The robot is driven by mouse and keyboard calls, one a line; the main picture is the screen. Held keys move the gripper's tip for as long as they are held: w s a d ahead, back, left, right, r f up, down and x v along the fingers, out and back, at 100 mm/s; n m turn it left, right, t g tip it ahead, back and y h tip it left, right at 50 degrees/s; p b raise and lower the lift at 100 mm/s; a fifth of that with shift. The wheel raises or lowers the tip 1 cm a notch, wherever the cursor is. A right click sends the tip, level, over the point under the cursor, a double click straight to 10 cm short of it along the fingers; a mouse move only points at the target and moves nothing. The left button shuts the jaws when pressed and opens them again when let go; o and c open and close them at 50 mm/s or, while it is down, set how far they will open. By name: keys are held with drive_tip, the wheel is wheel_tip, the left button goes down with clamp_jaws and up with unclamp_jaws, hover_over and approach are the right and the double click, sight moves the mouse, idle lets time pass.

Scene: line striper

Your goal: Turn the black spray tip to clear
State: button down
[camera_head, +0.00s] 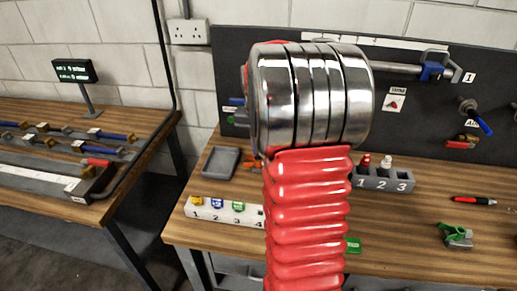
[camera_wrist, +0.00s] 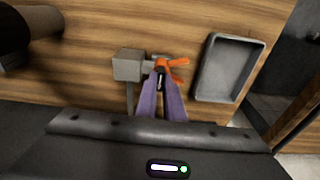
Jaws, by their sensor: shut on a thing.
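In the wrist view, my gripper (camera_wrist: 161,80) has two purple fingers with their tips close together. They are shut on the small black spray tip (camera_wrist: 160,76), which is mostly covered by the fingers. An orange guard (camera_wrist: 178,66) with splayed arms sits right beside the fingertips. A grey block (camera_wrist: 128,66) stands to the left, joined to the same fitting. Which way the tip is turned cannot be made out. In the head view my red and chrome arm hides the gripper and most of this spot; only a bit of orange (camera_head: 247,166) shows at its left.
An empty grey tray (camera_wrist: 228,68) lies just right of the fingers; it also shows in the head view (camera_head: 220,162). A numbered white rack (camera_head: 225,212) is at the bench's front. A grey numbered holder (camera_head: 383,181), red pen (camera_head: 474,200) and green clamp (camera_head: 456,235) are to the right.

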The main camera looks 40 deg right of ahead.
drive_tip(key=shift+d, duration=0.15)
drive_tip(key=m, duration=0.4)
drive_tip(key=m+g, duration=0.1)
drive_tip(key=m, duration=0.4)
drive_tip(key=shift+s, duration=0.1)
idle(0.3)
drive_tip(key=shift+f, duration=0.1)
drive_tip(key=m, duration=0.3)
drive_tip(key=shift+m+g, duration=0.3)
drive_tip(key=shift+m, duration=0.1)
drive_tip(key=m, duration=0.5)
drive_tip(key=shift+f, duration=0.1)
drive_tip(key=c, duration=1.8)
unclamp_jaws()
